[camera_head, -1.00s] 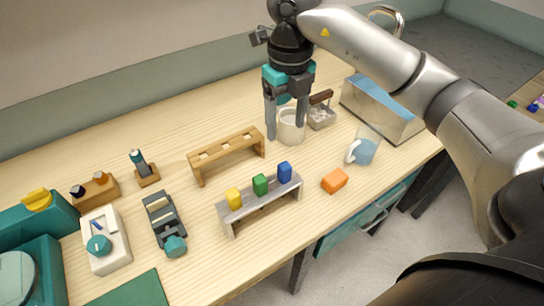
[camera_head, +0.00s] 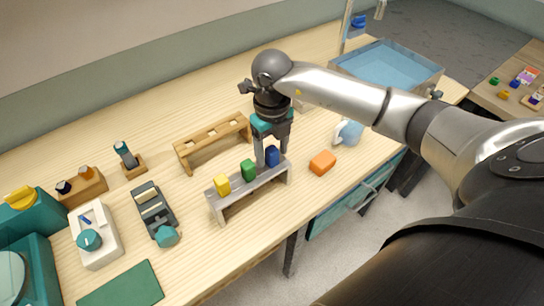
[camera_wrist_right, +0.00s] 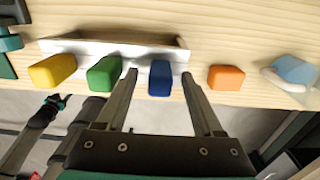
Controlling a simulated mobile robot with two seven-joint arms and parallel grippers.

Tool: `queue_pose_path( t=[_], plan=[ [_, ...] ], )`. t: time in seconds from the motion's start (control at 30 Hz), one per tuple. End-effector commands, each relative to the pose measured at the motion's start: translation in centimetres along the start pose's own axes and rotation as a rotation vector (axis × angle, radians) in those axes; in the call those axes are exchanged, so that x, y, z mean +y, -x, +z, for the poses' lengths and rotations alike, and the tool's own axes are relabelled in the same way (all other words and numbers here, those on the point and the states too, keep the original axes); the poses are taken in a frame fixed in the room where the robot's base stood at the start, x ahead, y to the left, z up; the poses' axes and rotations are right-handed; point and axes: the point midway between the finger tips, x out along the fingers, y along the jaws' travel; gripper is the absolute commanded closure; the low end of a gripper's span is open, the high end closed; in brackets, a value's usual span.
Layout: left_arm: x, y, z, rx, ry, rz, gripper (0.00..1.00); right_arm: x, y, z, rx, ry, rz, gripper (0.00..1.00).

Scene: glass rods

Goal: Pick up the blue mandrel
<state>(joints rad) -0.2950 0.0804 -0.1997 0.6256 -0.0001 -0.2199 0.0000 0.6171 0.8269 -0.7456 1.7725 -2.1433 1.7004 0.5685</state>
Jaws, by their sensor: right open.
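The blue mandrel (camera_head: 272,156) stands at the right end of a grey rack (camera_head: 238,197), beside the green mandrel (camera_head: 249,169) and the yellow mandrel (camera_head: 222,184). My right gripper (camera_head: 272,152) is above the rack's right end, pointing down, with its fingers at the blue mandrel. In the right wrist view the blue mandrel (camera_wrist_right: 160,78) appears between the two open fingers (camera_wrist_right: 160,80), with a gap on each side. The left finger is close to the green mandrel (camera_wrist_right: 104,74). My left gripper is not in view.
An orange block (camera_head: 322,162) lies right of the rack, with a pitcher (camera_head: 349,132) beyond it. A wooden rack (camera_head: 213,141) with empty holes stands behind. A clear blue tank (camera_head: 400,68) is at the back right. Several tools and a green mat (camera_head: 122,285) are at left.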

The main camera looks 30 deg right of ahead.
Motion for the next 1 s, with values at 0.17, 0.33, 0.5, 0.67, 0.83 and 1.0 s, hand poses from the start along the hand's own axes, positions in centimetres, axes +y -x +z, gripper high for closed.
queue_pose_path(
  t=[0.17,0.33,0.5,0.67,0.83,1.0],
  plan=[
    [0.00,-0.08,0.10,-0.001,0.000,0.000,0.54,-0.02,-1.45,0.01,-0.001,0.001,0.000,0.31],
    [0.02,-0.08,0.30,-0.005,0.001,0.000,0.54,-0.01,-1.47,0.03,-0.001,0.001,0.000,0.31],
    [0.06,-0.07,0.57,-0.009,0.001,0.001,0.54,-0.01,-1.44,0.03,-0.001,0.001,0.000,0.47],
    [0.08,-0.07,0.68,-0.011,0.000,0.001,0.54,-0.01,-1.42,0.03,-0.001,0.001,0.000,0.65],
    [0.10,-0.06,0.71,-0.012,0.000,0.001,0.54,-0.01,-1.41,0.03,-0.001,0.001,0.000,0.84],
    [0.11,-0.06,0.72,-0.012,0.000,0.001,0.54,-0.01,-1.41,0.03,-0.001,0.000,0.000,1.00]
  ],
)
